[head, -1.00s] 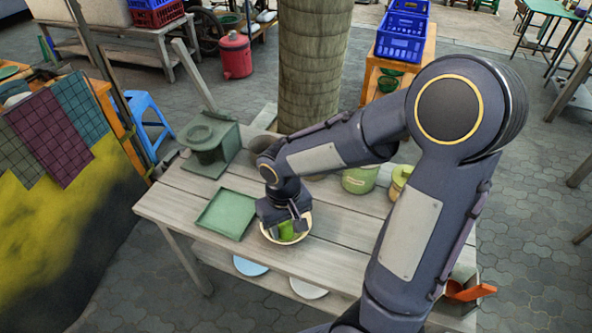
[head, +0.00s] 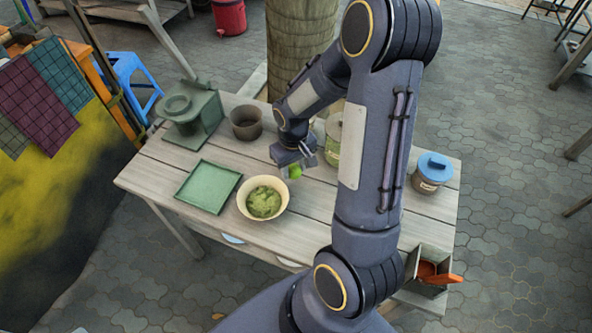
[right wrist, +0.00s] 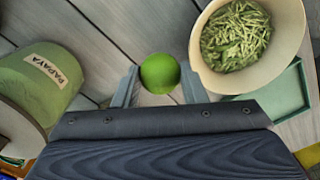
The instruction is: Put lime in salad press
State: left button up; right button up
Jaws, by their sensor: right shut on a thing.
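A round bright green lime (head: 295,171) is held between the fingers of my right gripper (head: 294,168), above the table. In the right wrist view the lime (right wrist: 160,73) sits between the two fingertips. A cream bowl (head: 243,205) with green shreds (head: 264,202) stands left of and nearer than the gripper. A brown clay mortar (head: 246,122) stands farther back and left, its inside dark. No thing is labelled as the salad press; I take it to be this mortar. My left gripper does not show.
A green square tray (head: 208,187) lies left of the bowl. A green stand with a ring top (head: 190,112) is at the back left. A jar labelled PAPAYA (right wrist: 40,80) is beside the gripper. A blue-lidded jar (head: 432,173) stands at the right.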

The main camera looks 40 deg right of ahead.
jog(key=shift+w+d+f, duration=0.2)
jog(key=shift+d+f, duration=0.2)
jog(key=shift+f, duration=0.15)
jog(key=shift+w+d+f, duration=0.2)
jog(key=shift+d+f, duration=0.2)
jog(key=shift+f, duration=1.75)
jog(key=shift+w+f, duration=0.1)
jog(key=shift+f, duration=0.15)
jog(key=o, duration=1)
jog(key=shift+r, duration=0.1)
jog(key=shift+c, duration=0.2)
